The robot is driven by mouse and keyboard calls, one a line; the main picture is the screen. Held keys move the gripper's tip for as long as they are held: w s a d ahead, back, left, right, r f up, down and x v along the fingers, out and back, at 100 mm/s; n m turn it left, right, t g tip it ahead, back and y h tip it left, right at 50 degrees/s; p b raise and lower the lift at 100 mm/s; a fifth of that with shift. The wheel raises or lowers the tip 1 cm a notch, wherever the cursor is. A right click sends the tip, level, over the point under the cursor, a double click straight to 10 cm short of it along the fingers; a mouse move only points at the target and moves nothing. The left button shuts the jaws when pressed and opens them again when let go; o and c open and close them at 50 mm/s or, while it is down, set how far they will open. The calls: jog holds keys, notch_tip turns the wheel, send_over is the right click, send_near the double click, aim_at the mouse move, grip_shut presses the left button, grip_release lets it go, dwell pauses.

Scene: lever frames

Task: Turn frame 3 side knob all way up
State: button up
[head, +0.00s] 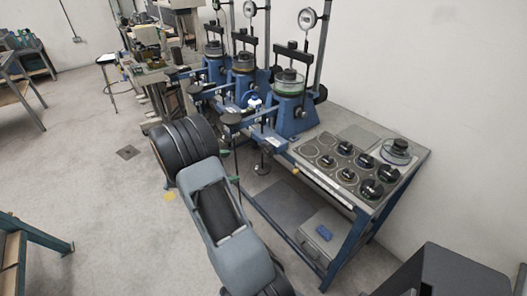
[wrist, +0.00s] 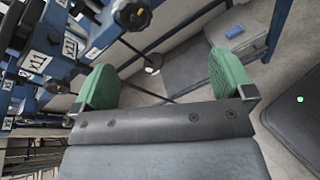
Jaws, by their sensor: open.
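Three blue lever frames stand in a row on a bench: a near one (head: 292,115), a middle one (head: 243,85) and a far one (head: 214,68). I cannot read which is frame 3. A dark round knob (head: 321,94) shows on the right side of the near frame. My gripper (wrist: 165,82) is open and empty, its two green fingers wide apart, in the wrist view. It points past the bench's front edge, and no side knob is clearly between the fingers. In the head view my arm mostly hides it, low in front of the near frame.
A panel of round black weights (head: 346,175) lies on the bench, right of the frames. A grey box (head: 325,243) sits on the lower shelf, also in the wrist view (wrist: 240,32). Labelled beams (wrist: 38,62) crowd the wrist view's left.

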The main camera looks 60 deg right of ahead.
aim_at(265, 150)
jog(key=w+d+f+n+h, duration=0.2)
jog(key=d+f+n+h, duration=0.2)
jog(key=d+f, duration=0.15)
jog(key=shift+t, duration=0.4)
jog(key=p+x, duration=0.2)
jog(key=x, duration=1.2)
jog(key=shift+s+p, duration=0.1)
jog(key=shift+p, duration=0.3)
jog(key=shift+c, duration=0.4)
